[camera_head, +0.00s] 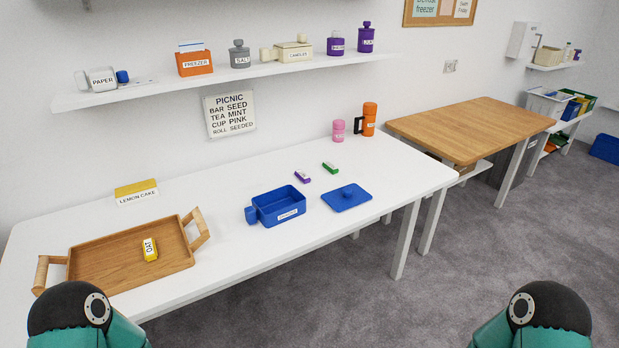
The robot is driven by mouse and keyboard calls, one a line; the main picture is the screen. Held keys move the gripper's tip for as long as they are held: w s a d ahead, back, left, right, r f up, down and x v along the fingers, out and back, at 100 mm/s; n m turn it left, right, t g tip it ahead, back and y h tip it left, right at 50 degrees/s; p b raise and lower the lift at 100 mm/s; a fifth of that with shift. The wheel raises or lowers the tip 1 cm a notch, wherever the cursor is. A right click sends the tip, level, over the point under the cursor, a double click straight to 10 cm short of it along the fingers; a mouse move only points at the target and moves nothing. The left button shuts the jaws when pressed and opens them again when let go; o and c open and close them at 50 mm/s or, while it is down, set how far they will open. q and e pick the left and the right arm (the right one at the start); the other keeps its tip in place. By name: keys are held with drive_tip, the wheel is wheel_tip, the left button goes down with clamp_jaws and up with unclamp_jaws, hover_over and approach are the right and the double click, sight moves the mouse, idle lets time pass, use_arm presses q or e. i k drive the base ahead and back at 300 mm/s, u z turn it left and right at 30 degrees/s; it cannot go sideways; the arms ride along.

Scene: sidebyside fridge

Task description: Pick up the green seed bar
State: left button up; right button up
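A small green bar (330,168) with a white label lies on the white table (240,175), toward its right side and behind a blue lid. It lies apart from the things around it. Its label is too small to read. A similar purple bar (303,177) lies just to its left. Parts of my two arms show at the bottom left and bottom right corners, well short of the green bar. Neither of my grippers shows in the view.
An open blue box (279,207) and a blue lid (346,198) stand in front of the bars. A pink bottle (338,130) and an orange flask (368,120) stand behind. A wooden tray (105,285) holding a yellow bar (150,250) is at left.

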sight(334, 170)
drive_tip(key=z, duration=0.2)
drive_tip(key=i, duration=0.6)
drive_tip(key=u, duration=0.3)
drive_tip(key=k, duration=0.7)
drive_tip(key=z, duration=0.4)
drive_tip(key=i, duration=0.85)
drive_tip(key=u, duration=1.35)
